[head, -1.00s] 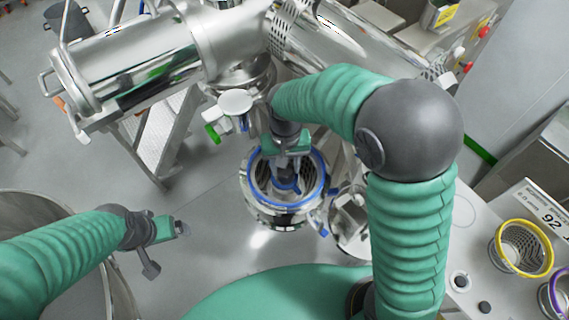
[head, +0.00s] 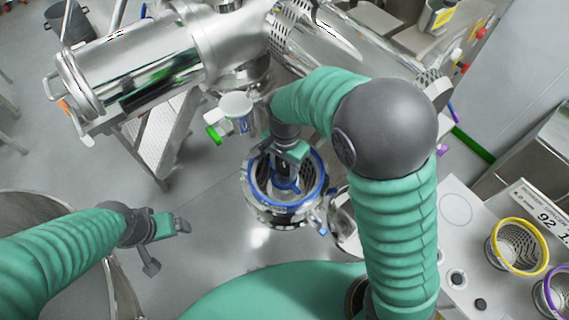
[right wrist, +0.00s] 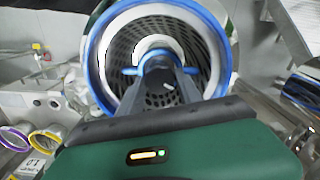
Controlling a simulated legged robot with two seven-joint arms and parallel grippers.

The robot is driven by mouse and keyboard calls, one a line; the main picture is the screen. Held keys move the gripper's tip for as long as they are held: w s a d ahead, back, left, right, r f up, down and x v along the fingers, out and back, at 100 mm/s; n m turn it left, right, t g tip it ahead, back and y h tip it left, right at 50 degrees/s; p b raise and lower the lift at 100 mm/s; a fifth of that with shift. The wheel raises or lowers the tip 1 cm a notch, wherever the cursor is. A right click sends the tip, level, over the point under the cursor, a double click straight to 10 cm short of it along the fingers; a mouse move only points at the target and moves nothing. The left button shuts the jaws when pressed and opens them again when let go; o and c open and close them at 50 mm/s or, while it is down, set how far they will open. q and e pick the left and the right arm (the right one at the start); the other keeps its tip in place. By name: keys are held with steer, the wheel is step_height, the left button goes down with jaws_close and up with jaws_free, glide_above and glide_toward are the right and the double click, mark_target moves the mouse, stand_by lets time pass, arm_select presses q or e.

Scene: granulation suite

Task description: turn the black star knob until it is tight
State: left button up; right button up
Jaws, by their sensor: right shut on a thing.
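My right gripper (head: 286,180) reaches down into a round steel housing with a blue rim (head: 322,190). In the right wrist view, its two dark fingers (right wrist: 165,76) are shut at the middle of the blue crossbar (right wrist: 130,70), inside the perforated basket (right wrist: 203,62). The black star knob sits between the fingers and is almost wholly hidden; its dark shape blends with them. I cannot see how tight it is. My left gripper (head: 182,224) hangs over the floor at the left, apart from the housing. Whether its jaws are open or shut is unclear.
Large steel machine bodies (head: 150,65) stand behind the housing, with a green-handled valve (head: 213,132) close by. A bench at the right (head: 455,185) bears a yellow-rimmed basket (head: 517,247) and a purple-rimmed one (head: 551,295). A steel drum (head: 40,205) stands at the left.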

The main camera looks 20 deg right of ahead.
mark_target(285, 169)
steer(key=shift+w+r, duration=0.1)
stand_by(0.3)
steer(key=o, duration=1.4)
steer(key=shift+r, duration=0.3)
step_height(285, 169, up, 16)
steer(key=b, duration=0.3)
steer(key=shift+b, duration=0.35)
